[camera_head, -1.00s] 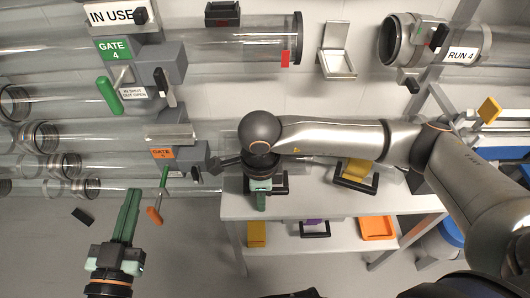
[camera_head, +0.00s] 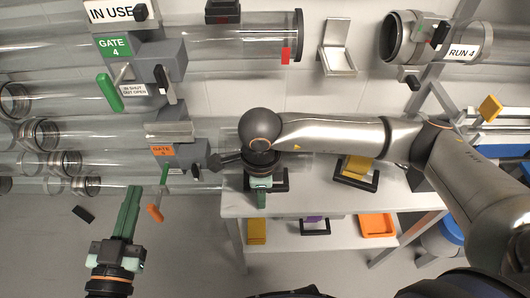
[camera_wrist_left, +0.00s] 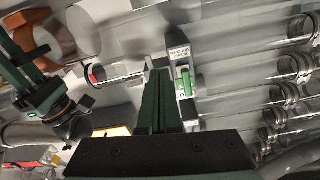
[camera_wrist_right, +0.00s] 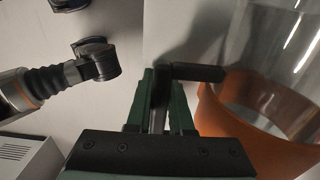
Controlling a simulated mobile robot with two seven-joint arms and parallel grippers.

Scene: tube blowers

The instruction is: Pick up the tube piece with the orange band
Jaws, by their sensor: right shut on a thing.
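The tube piece's orange band (camera_wrist_right: 262,150) circles a clear tube at the right of the right wrist view. A black T-shaped handle (camera_wrist_right: 198,72) on a metal stem is beside it. My right gripper (camera_wrist_right: 160,92) is shut on this handle's stem, next to the band. In the left wrist view the orange band (camera_wrist_left: 28,38) is at upper left, beside my right gripper. In the head view my right gripper (camera_head: 262,198) points down at the bench, and my arm hides most of the tube piece. My left gripper (camera_head: 134,190) is shut and empty below the orange-labelled gate.
The white bench (camera_head: 330,205) carries a yellow piece (camera_head: 357,166) in a black cradle. An orange tray (camera_head: 377,225) lies on its lower shelf. Clear pipes with green-labelled (camera_head: 114,47) and orange-labelled (camera_head: 162,151) gates fill the left. An empty metal bracket (camera_head: 337,45) is on the wall.

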